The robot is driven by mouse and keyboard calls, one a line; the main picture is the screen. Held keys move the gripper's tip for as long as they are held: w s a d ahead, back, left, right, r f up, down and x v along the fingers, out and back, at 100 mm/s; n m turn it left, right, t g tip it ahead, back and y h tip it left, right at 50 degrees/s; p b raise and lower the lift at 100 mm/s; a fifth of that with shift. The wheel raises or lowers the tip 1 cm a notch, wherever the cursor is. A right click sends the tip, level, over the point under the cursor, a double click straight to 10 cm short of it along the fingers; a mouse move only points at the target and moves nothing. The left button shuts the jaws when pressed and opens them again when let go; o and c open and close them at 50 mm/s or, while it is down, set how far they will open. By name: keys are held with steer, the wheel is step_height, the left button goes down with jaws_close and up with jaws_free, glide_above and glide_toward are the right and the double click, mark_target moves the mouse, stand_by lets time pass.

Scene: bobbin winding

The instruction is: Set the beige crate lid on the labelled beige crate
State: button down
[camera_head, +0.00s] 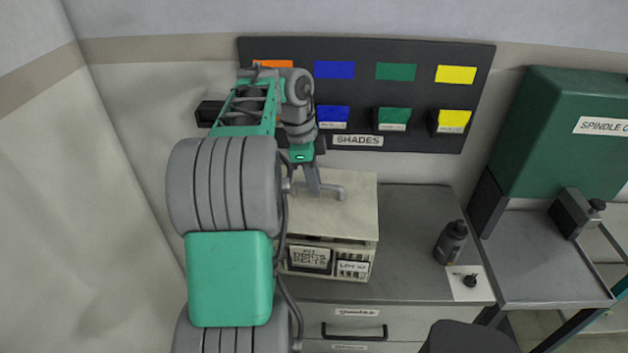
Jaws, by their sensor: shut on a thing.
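The beige crate lid (345,217) is a flat pale panel with a grey bar handle (336,191) on top. It lies over the labelled beige crate (373,257), roughly lined up with it. The crate stands on the grey bench against the back wall, with label cards on its front. Whether the lid rests fully on the rim or sits slightly above it, I cannot tell. My gripper (313,186) points down and is shut on the lid's handle. My arm hides the left side of the lid and crate.
A dark shade board (358,141) with coloured cards and bins hangs close behind the crate. Bare bench (411,225) lies between crate and bottle. A green spindle machine (555,130) is further right.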

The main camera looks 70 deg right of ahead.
steer(key=shift+f+b, duration=1.55)
steer(key=shift+f, duration=0.15)
steer(key=c, duration=1.3)
jaws_free()
steer(key=shift+c, duration=0.2)
steer(key=r+p, duration=0.1)
steer(key=r, duration=0.1)
steer(key=w+r+p, duration=0.1)
steer(key=r+p, duration=0.1)
steer(key=r, duration=0.1)
steer(key=r+p, duration=0.1)
steer(key=r, duration=0.1)
steer(key=shift+w+a+r, duration=0.1)
steer(key=shift+w+r, duration=0.15)
steer(key=shift+r, duration=0.1)
